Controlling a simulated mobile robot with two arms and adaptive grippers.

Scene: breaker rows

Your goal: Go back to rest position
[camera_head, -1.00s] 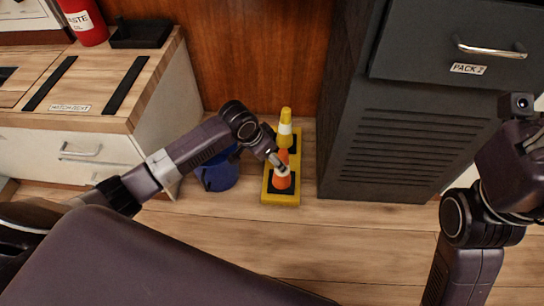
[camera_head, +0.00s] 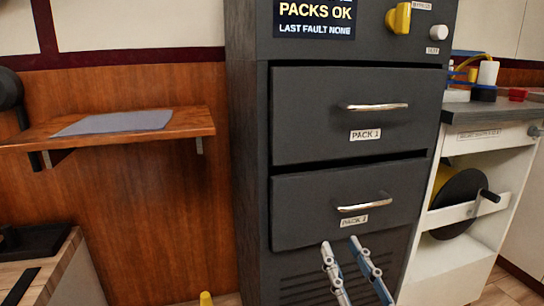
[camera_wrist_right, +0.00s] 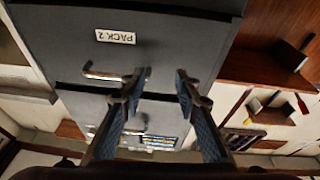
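My right gripper (camera_head: 340,245) comes in from below in the head view, its two blue-grey fingers apart with nothing between them. It shows in front of the lower edge of the PACK 2 drawer (camera_head: 300,215), below that drawer's silver handle (camera_head: 366,203). In the right wrist view the open fingers (camera_wrist_right: 160,76) also have an empty gap. There the PACK 2 handle (camera_wrist_right: 92,72) lies beside the left finger; I cannot tell the distance. The PACK 1 drawer (camera_head: 310,110) is above; both drawers look closed. My left gripper is out of view.
The dark cabinet's screen (camera_head: 315,17) reads "PACKS OK, LAST FAULT NONE". A yellow knob (camera_head: 399,18) sits beside it. A wooden shelf (camera_head: 180,127) with a grey sheet juts out at left. A white cart (camera_head: 450,270) with a black reel (camera_head: 459,200) stands at right.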

